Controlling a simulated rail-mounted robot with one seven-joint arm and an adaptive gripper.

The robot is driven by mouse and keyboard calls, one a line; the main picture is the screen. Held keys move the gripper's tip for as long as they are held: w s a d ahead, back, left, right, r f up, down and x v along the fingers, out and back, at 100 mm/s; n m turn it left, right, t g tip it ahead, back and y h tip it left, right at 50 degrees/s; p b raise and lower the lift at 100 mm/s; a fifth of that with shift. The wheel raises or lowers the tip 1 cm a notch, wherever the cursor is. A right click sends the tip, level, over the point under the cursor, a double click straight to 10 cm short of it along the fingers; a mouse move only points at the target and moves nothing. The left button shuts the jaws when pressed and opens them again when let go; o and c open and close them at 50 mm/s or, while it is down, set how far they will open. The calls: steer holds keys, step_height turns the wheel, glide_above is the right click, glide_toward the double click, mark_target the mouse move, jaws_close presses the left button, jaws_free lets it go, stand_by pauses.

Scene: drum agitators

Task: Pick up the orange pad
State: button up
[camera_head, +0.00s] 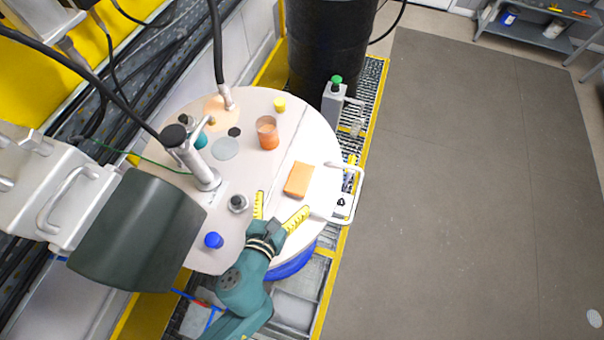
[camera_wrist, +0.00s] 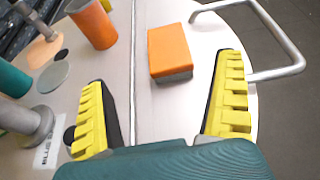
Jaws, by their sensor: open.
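The orange pad (camera_head: 298,179) is a small block with a grey underside, lying flat on the round white drum lid. It also shows in the wrist view (camera_wrist: 169,50), upper middle, lying ahead of the fingertips and between their lines. My gripper (camera_head: 281,206) is teal with yellow ribbed fingers, spread wide over the near part of the lid. In the wrist view the open fingers (camera_wrist: 165,95) have only bare lid between them. The pad is apart from both fingers and nothing visible hides it.
An orange cup (camera_head: 267,133), a yellow cap (camera_head: 279,104), a blue knob (camera_head: 214,240) and metal fittings stand on the lid (camera_head: 315,150). A metal handle (camera_wrist: 275,45) loops at the lid's right edge. A steel pump tube (camera_head: 200,165) rises left. Grey floor lies right.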

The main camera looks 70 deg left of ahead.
mark_target(300, 176)
steer(key=x, duration=0.6)
steer(key=shift+w+a, duration=0.25)
steer(key=shift+w, duration=0.05)
steer(key=x, duration=0.5)
steer(key=shift+w+d+f, duration=0.2)
steer(key=shift+w+f, duration=0.15)
steer(key=shift+f, duration=0.05)
steer(key=c, duration=1.3)
